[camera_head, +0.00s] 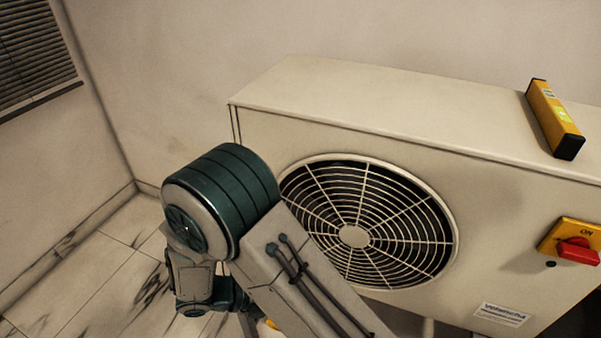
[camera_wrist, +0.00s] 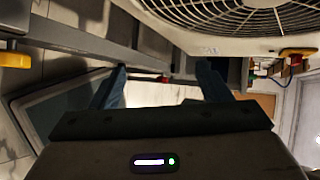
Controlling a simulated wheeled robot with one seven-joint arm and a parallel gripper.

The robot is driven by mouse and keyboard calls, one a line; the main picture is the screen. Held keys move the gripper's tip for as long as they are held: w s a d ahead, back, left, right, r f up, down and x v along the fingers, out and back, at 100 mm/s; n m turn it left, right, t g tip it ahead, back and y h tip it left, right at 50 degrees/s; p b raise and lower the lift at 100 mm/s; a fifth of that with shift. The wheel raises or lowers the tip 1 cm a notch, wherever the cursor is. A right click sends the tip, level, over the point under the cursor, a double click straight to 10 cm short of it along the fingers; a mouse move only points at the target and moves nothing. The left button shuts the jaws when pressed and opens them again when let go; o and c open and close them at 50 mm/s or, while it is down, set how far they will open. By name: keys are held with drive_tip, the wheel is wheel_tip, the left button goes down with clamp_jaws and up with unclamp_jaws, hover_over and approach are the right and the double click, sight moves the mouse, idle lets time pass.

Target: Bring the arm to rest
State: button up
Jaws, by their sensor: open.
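My arm shows in the head view, bent at a large green-banded joint in front of the outdoor unit, with its grey link running down to the lower right. My gripper (camera_wrist: 160,88) shows in the wrist view with its two blue-grey fingers spread wide apart. It is open, and nothing is between the fingers. In the head view the gripper's fingers are hidden or out of frame.
A beige fan unit (camera_head: 265,92) with a round grille (camera_head: 353,237) stands close behind my arm. A yellow spirit level (camera_head: 553,117) lies on its top. A red switch (camera_head: 577,251) on a yellow plate is on its front. Tiled floor (camera_head: 90,275) is clear at left.

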drive_tip(key=s+d+r+n+y+p, duration=0.1)
drive_tip(key=d+r+n+y+p, duration=0.2)
drive_tip(key=d+r+n, duration=0.3)
drive_tip(key=s+d+r+n+y+p, duration=0.1)
drive_tip(key=d+r+n+y+p, duration=0.3)
drive_tip(key=r+n, duration=1.1)
drive_tip(key=s+d+r+n+y+p, duration=0.2)
drive_tip(key=d+r+n+y+p, duration=0.2)
drive_tip(key=d+r+n, duration=0.4)
wheel_tip(320, 180, up, 2)
drive_tip(key=n+y, duration=0.1)
drive_tip(key=n, duration=0.4)
drive_tip(key=shift+r+g, duration=0.2)
drive_tip(key=shift+g, duration=0.1)
drive_tip(key=shift+s+a, duration=0.1)
